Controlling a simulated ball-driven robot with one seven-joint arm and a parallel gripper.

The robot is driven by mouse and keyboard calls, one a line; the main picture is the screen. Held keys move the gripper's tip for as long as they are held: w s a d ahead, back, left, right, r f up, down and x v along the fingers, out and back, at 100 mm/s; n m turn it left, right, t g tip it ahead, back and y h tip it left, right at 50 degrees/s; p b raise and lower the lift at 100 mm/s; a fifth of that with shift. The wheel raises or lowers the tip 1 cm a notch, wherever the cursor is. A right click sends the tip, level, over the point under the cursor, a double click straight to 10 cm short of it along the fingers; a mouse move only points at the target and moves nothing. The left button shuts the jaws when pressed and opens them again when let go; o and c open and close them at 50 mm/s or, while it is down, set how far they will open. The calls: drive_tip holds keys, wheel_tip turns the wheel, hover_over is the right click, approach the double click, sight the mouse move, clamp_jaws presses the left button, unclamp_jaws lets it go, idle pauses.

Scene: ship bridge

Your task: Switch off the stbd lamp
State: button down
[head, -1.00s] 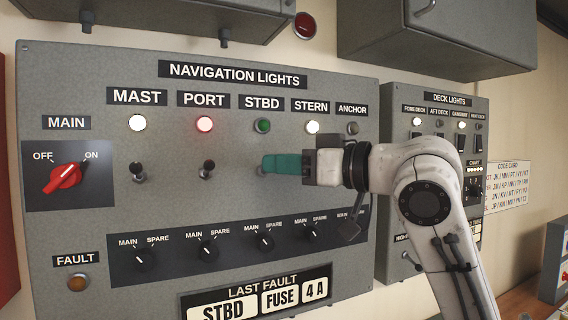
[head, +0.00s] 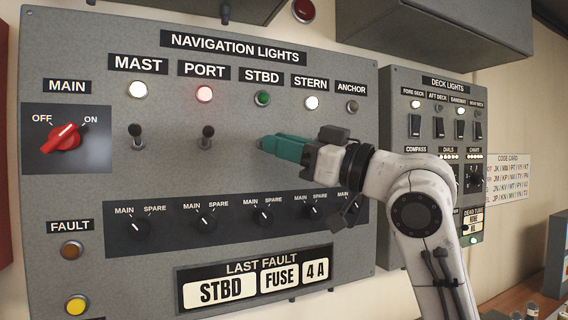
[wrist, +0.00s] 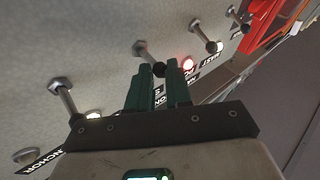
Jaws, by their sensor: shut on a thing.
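The stbd lamp (head: 262,98) on the navigation lights panel (head: 330,75) is dark green and looks unlit. The stbd toggle sits below it; in the head view my gripper (head: 264,144) covers it. In the wrist view the stbd toggle lever (wrist: 146,52) sticks out from the panel, and its dark tip is between my green fingertips (wrist: 159,72). My gripper is shut on that lever. The fingers point left and slightly up in the head view. The stbd lamp is not visible in the wrist view.
The port toggle (head: 207,136) and mast toggle (head: 136,136) stand left of my gripper. The mast lamp (head: 138,90), port lamp (head: 205,94) and stern lamp (head: 312,102) are lit. Rotary knobs (head: 205,219) run below. The deck lights panel (head: 440,87) is at right.

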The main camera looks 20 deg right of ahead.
drive_tip(key=f+n+y+b, duration=0.1)
drive_tip(key=b, duration=0.1)
drive_tip(key=n+y+b, duration=0.1)
drive_tip(key=b, duration=0.2)
drive_tip(key=f+n+y+b, duration=0.1)
drive_tip(key=n+y+b, duration=0.1)
drive_tip(key=shift+w+f+t, duration=0.25)
drive_tip(key=shift+f+t, duration=0.05)
drive_tip(key=shift+t, duration=0.1)
drive_tip(key=shift+r+n+b, duration=0.1)
drive_tip(key=shift+n+b, duration=0.2)
drive_tip(key=shift+b, duration=0.05)
drive_tip(key=c, duration=1.1)
unclamp_jaws()
drive_tip(key=shift+o, duration=0.2)
